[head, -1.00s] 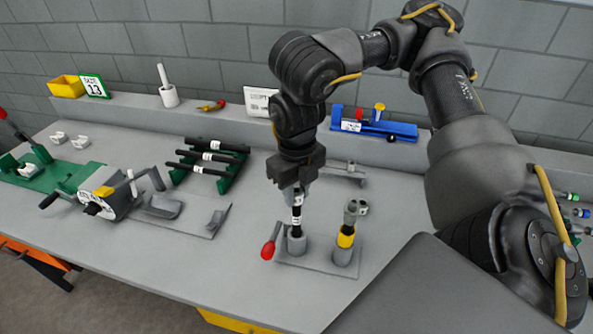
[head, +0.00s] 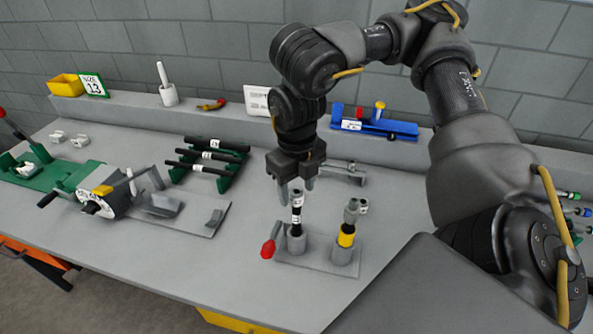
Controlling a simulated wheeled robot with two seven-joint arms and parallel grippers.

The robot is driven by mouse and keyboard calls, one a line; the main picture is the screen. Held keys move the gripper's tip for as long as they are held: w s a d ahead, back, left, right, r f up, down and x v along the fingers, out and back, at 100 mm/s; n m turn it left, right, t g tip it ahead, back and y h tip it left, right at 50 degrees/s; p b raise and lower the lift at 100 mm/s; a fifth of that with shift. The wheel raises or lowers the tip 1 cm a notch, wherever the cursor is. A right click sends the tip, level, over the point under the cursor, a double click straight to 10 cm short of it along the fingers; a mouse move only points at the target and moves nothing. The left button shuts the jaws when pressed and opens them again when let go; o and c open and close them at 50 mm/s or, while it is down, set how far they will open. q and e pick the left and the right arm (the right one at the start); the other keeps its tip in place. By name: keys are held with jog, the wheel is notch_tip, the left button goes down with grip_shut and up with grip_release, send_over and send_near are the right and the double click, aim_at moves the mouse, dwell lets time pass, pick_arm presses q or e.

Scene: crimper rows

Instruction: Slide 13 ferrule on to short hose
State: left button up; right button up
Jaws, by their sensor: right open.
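The short black hose (head: 297,222) stands upright in a grey cup of the small clamp stand (head: 316,264). It carries white labels. A small light-grey piece, which looks like the ferrule (head: 297,196), sits at its top end; how far it goes over the hose I cannot tell. My right gripper (head: 297,192) is open, pointing down, with its fingers apart on either side of the hose top. It seems to hold nothing. My left gripper is not in view.
A yellow-banded piece with a metal fitting (head: 347,235) stands in the second cup. A red-handled lever (head: 269,246) is at the stand's left. A green rack of black hoses (head: 229,181) and a crank machine (head: 102,198) lie left. The front table is clear.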

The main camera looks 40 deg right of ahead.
notch_tip(320, 180, up, 10)
jog(key=shift+f, duration=0.25)
dwell(0.7)
